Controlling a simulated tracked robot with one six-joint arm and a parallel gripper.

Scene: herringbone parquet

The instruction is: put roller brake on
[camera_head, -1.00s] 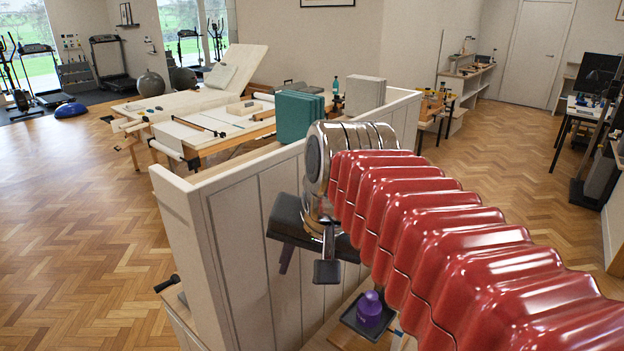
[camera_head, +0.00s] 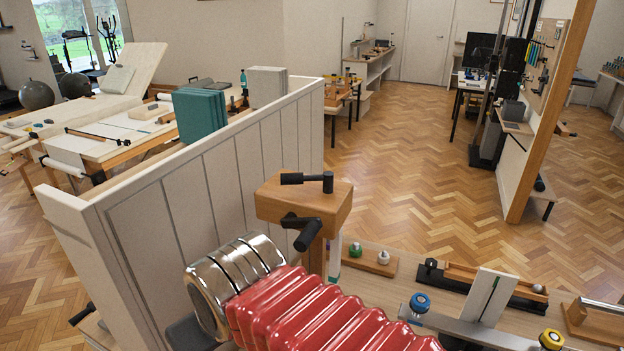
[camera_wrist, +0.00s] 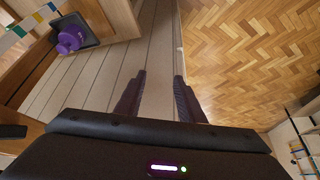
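No part that I can surely name as the roller brake shows. A wooden block (camera_head: 305,203) with black crank-like handles (camera_head: 303,229) on its top and side stands beside the panelled partition. My gripper (camera_wrist: 159,76) is open and empty in the wrist view, its two dark fingers apart, with the cream panelling beyond. In the head view the red ribbed sleeve and metal wrist of my arm hide most of it; the fingers do not show there.
The cream partition (camera_head: 190,185) runs along the left of my arm. A wooden bench (camera_head: 460,290) with fittings, a blue knob (camera_head: 420,303) and a yellow knob (camera_head: 551,340) lies to the right. A purple item (camera_wrist: 73,38) sits in a dark tray.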

